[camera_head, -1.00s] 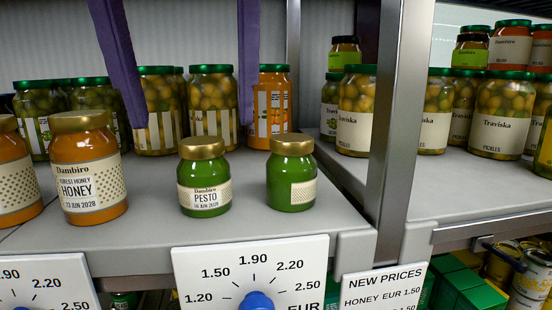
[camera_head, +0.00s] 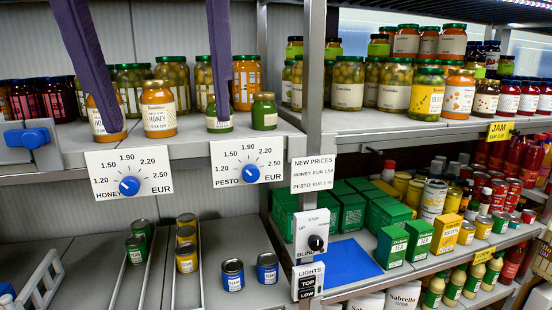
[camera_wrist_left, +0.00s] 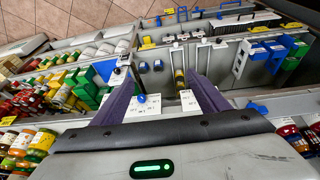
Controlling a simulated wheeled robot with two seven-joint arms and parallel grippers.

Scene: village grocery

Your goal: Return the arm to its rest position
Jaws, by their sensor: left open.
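My left gripper (camera_head: 168,118) hangs into the head view from the top as two long purple fingers, spread wide apart. It is open with nothing between its fingers. The fingers overlap the upper shelf in the picture, one in front of a honey jar and one in front of a pesto jar. In the left wrist view the two purple fingers (camera_wrist_left: 161,78) point away over the shelves, also apart. The rest of the left arm is not visible in the head view. My right gripper is not in view.
The upper shelf holds honey jars (camera_head: 159,109), a pesto jar (camera_head: 264,112) and pickles (camera_head: 348,84). Price dials with blue knobs, honey (camera_head: 129,186) and pesto (camera_head: 250,174), hang on its front edge. A metal post (camera_head: 314,70) stands right of them. Cans stand below.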

